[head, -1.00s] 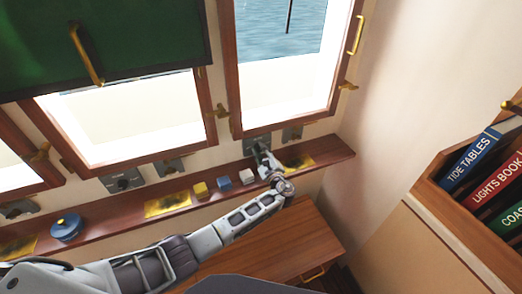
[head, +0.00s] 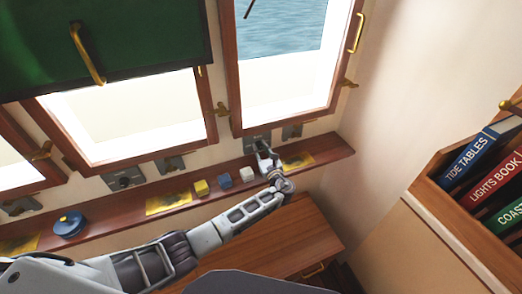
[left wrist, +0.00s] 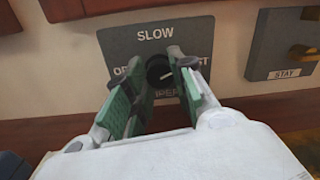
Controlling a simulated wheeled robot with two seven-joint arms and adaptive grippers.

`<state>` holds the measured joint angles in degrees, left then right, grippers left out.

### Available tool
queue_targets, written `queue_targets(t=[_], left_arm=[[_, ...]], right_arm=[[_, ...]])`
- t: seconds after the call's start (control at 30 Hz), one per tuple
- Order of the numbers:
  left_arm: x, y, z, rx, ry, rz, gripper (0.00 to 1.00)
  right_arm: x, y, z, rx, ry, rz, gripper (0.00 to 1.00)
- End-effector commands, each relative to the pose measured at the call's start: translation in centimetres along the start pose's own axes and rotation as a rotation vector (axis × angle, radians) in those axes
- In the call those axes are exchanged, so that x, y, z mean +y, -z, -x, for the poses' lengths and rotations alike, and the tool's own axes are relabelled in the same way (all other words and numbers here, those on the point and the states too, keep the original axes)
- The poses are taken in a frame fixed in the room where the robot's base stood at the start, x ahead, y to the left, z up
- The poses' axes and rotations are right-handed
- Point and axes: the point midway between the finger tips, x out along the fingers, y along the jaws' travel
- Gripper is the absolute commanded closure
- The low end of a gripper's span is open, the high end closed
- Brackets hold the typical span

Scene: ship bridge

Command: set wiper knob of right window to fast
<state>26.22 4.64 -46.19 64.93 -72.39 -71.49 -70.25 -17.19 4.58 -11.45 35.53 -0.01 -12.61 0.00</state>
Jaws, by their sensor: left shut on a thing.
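The wiper knob (left wrist: 159,73) of the right window is a small dark round knob on a grey plate (left wrist: 196,32), which also shows in the head view (head: 250,143) below the right window. The plate reads SLOW at the top; the side and bottom labels are partly hidden by my fingers. A pale mark on the knob points to the right, toward the label ending in T. My left gripper (left wrist: 156,62) has its green-padded fingers on both sides of the knob and is shut on it; it also shows in the head view (head: 263,151). My right gripper is not in view.
A STAY plate (left wrist: 290,45) with a brass latch is just right of the wiper plate. Below runs a wooden ledge (head: 335,148) with small white (head: 247,174), blue (head: 224,181) and yellow (head: 201,188) blocks. A bookshelf (head: 440,200) stands at the right.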

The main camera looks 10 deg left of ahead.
Motion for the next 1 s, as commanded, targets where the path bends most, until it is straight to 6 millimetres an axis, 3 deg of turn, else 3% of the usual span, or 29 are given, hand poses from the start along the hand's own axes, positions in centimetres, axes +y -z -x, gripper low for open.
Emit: queue_targets(t=[0.33,0.37,0.53,1.0], left_arm=[[0.08,0.44,0.22,0.007,0.001,-0.006,0.99],[0.08,0.44,0.22,0.007,0.001,-0.006,0.74],[0.06,0.31,0.15,0.005,0.001,-0.005,0.52],[0.05,0.16,0.45,0.002,0.0,-0.003,0.52]], right_arm=[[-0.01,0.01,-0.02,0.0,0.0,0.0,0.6],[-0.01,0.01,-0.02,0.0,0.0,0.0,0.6],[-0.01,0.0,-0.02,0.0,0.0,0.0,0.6],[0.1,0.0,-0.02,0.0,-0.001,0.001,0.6]])
